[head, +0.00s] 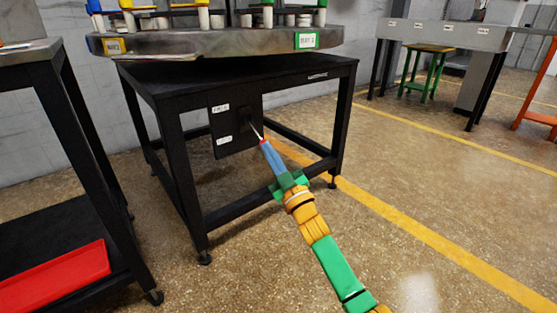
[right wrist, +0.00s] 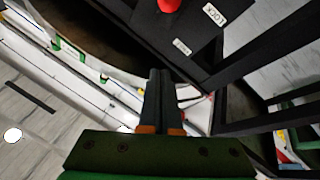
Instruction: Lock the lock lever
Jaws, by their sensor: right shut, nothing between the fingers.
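The lock lever (head: 256,131) is a thin pale rod with a red knob. It sticks out of a black panel (head: 237,139) on the front of the black stand, pointing down and right. My right gripper (head: 264,143) is at the lever's knob end, its fingers together. In the right wrist view the red knob (right wrist: 168,5) is at the top edge, and my shut right fingers (right wrist: 160,72) point towards the panel with nothing between them. Whether they touch the knob is not clear. My left gripper is not in view.
Two small white labels, upper (head: 220,108) and lower (head: 224,140), are on the panel. A round metal top (head: 220,42) bearing several items sits on the stand. A dark table (head: 75,120) with a red tray (head: 60,278) stands at left.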

